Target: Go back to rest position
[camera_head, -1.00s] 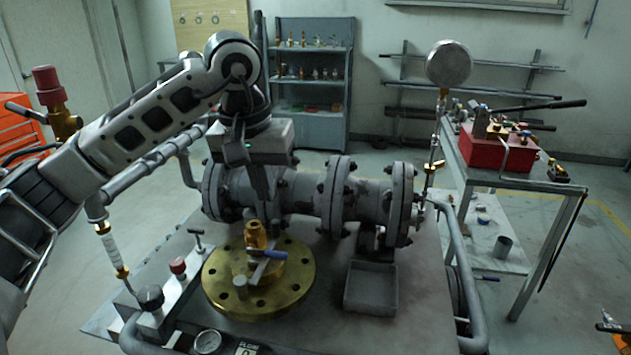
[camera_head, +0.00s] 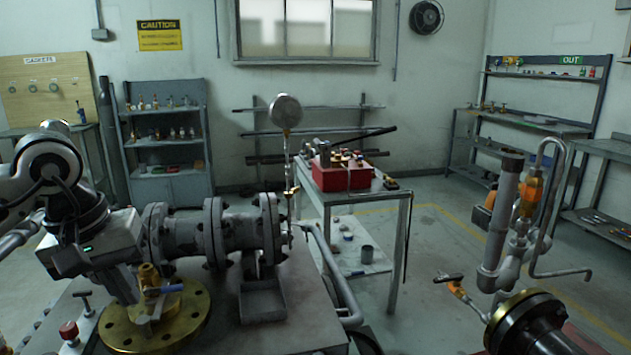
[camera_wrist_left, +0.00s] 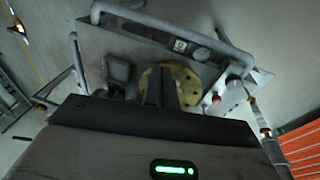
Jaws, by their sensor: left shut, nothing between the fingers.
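My left gripper (camera_head: 126,287) comes in from the left and points down over the bench. Its fingers are shut with nothing between them, and they show as a dark pair in the left wrist view (camera_wrist_left: 162,88). Behind and below them is a round brass flange (camera_head: 190,312), which also shows in the wrist view (camera_wrist_left: 186,76). I cannot tell the gap between fingers and valve. My right gripper is not in view.
A grey flanged pipe (camera_head: 240,232) runs across the bench behind the flange. A grey tray (camera_head: 262,302) sits right of it. A side table with a red box (camera_head: 340,176) stands farther back. Another pipe assembly (camera_head: 500,225) stands at right. Floor between them is clear.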

